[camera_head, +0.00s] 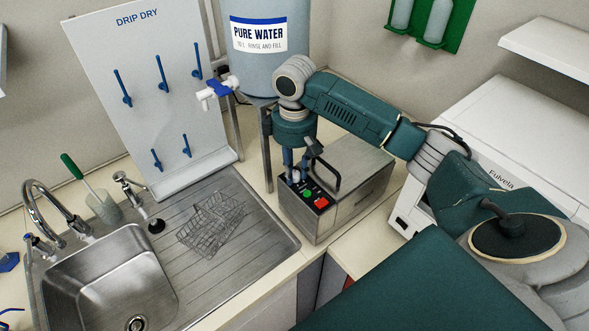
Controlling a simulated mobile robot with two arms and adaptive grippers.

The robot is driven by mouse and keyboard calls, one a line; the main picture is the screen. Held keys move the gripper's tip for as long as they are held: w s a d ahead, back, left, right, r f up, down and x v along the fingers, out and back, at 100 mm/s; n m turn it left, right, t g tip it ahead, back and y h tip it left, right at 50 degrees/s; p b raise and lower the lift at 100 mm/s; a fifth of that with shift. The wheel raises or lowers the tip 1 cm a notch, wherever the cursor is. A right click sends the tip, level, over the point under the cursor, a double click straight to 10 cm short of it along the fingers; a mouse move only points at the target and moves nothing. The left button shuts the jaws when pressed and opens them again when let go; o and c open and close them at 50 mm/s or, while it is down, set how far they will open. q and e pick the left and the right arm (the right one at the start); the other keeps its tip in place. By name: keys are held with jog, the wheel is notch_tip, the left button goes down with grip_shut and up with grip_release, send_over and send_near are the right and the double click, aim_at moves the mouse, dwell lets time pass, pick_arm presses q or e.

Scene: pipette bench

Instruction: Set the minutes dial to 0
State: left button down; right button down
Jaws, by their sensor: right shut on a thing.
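The steel box (350,190) with a dark control panel stands on the counter right of the sink. Its panel carries a green button (308,194) and a red button (322,203). My right gripper (295,176) points down at the far left end of this panel, its fingers shut on a small knob there, seemingly the minutes dial. The fingers hide the dial, so its setting cannot be read. My left gripper is not in view.
A black handle (326,172) rises from the box lid close to my right gripper. The water tank (272,65) stands behind. A wire basket (210,222) lies on the drainboard (262,238), left of the box. The sink (110,275) and tap (50,205) are at left.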

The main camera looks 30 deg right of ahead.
aim_at(295, 174)
jog(key=shift+w+r, duration=0.1)
dwell(0.3)
jog(key=c, duration=1.7)
grip_release()
notch_tip(295, 174, up, 12)
jog(key=shift+f, duration=0.1)
